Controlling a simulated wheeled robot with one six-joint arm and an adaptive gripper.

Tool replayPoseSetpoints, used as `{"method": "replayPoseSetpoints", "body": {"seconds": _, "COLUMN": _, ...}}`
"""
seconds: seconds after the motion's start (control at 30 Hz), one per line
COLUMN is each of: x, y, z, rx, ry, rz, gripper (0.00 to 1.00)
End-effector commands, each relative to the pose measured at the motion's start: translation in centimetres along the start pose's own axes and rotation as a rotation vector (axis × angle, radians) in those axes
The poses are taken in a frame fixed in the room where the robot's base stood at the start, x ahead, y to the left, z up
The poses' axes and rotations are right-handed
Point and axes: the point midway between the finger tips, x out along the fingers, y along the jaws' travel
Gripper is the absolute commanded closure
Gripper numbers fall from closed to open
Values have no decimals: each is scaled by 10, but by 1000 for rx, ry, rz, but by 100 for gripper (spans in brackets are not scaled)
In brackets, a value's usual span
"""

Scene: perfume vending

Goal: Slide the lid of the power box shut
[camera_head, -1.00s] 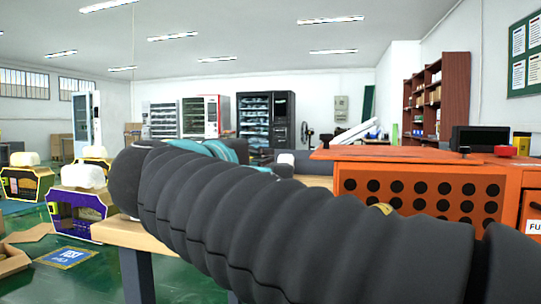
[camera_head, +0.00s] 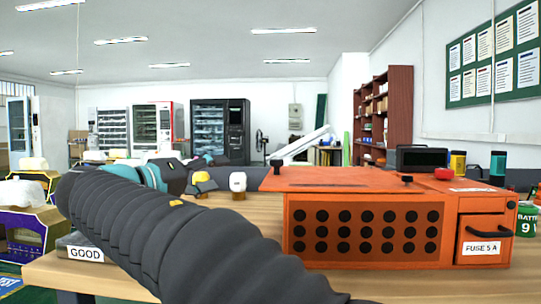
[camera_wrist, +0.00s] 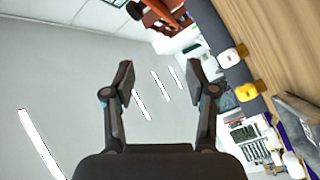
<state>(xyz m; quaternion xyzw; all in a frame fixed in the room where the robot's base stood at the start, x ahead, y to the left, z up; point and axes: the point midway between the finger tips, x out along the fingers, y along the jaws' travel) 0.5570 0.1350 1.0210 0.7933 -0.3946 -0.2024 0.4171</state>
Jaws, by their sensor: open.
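The orange power box (camera_head: 365,232) stands on the wooden table, right of centre in the head view, with a perforated front. Its flat orange lid (camera_head: 330,180) lies on top, with a black knob at its far left and another near its right side. The lid's left edge reaches past the box's left wall. How far it is slid cannot be told. In the wrist view my gripper (camera_wrist: 160,80) is open, with nothing between its fingers. It is apart from the box, and in the head view my arm largely hides it.
A drawer (camera_head: 484,238) labelled FUSE 5 A and a red button (camera_head: 444,173) are at the box's right. A white-topped item (camera_head: 238,182) and a yellow one (camera_head: 201,183) stand left of the box. A GOOD sign (camera_head: 87,253) is at the table's left.

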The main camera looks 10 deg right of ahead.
Motion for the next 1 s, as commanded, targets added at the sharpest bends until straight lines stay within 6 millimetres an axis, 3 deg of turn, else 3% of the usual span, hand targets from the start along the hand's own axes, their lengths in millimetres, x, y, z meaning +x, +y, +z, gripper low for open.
{"method": "replayPoseSetpoints", "body": {"seconds": 0.2, "x": 4, "y": 16, "z": 1, "rx": 475, "ry": -73, "rz": 80, "gripper": 43}}
{"method": "replayPoseSetpoints", "body": {"seconds": 0.4, "x": 4, "y": 31, "z": 10, "rx": 818, "ry": -97, "rz": 144, "gripper": 43}}
{"method": "replayPoseSetpoints", "body": {"seconds": 0.73, "x": 13, "y": 34, "z": 14, "rx": 964, "ry": -97, "rz": 168, "gripper": 43}}
{"method": "replayPoseSetpoints", "body": {"seconds": 1.0, "x": 56, "y": 38, "z": 21, "rx": 962, "ry": -98, "rz": 169, "gripper": 43}}
